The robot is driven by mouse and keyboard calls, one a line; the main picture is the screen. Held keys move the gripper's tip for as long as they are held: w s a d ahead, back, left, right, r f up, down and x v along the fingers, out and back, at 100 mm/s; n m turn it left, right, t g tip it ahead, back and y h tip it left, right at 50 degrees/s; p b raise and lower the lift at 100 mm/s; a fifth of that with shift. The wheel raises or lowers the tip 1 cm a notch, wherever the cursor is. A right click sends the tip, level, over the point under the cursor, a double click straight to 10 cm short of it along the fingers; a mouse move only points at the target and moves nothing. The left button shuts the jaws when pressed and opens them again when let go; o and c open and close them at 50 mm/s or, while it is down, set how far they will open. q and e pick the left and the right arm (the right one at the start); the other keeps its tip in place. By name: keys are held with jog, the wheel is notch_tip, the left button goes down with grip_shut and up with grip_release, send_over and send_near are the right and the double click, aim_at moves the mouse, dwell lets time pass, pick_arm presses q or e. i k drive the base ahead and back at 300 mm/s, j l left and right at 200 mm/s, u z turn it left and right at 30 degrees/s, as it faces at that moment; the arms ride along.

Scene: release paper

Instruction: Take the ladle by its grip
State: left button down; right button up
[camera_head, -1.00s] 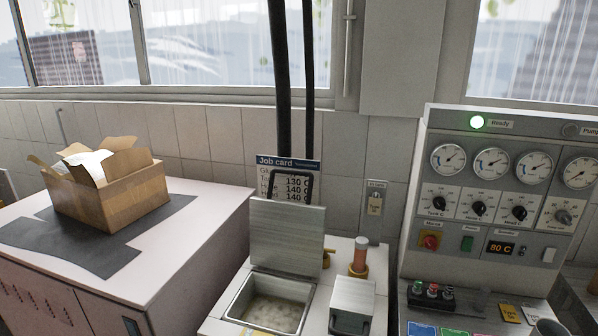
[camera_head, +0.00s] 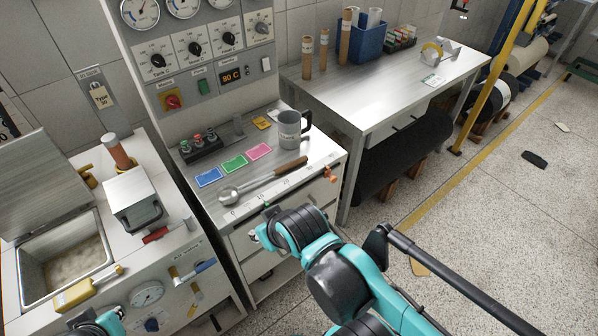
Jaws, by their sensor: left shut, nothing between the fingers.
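The ladle (camera_head: 262,183) lies on the steel counter in the head view, near its front edge. Its round metal bowl (camera_head: 229,195) is at the left and its brown wooden grip (camera_head: 291,164) is at the right. My left gripper (camera_head: 96,325) is only partly visible at the bottom left, shut and empty, well apart from the ladle. My right arm comes in from the bottom right and ends just in front of the counter, below the ladle; I cannot make out its fingers.
A grey mug (camera_head: 291,130) stands behind the grip. Blue, green and pink cards (camera_head: 233,164) lie behind the ladle. An orange-handled item (camera_head: 331,174) is at the counter's right edge. An open basin (camera_head: 66,262) with a yellow-handled tool (camera_head: 85,290) is at the left.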

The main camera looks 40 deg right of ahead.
aim_at(228, 194)
jog(key=z, duration=0.9)
jog(key=i+l+z, duration=0.15)
jog(key=i+l, duration=0.55)
jog(key=i, duration=0.1)
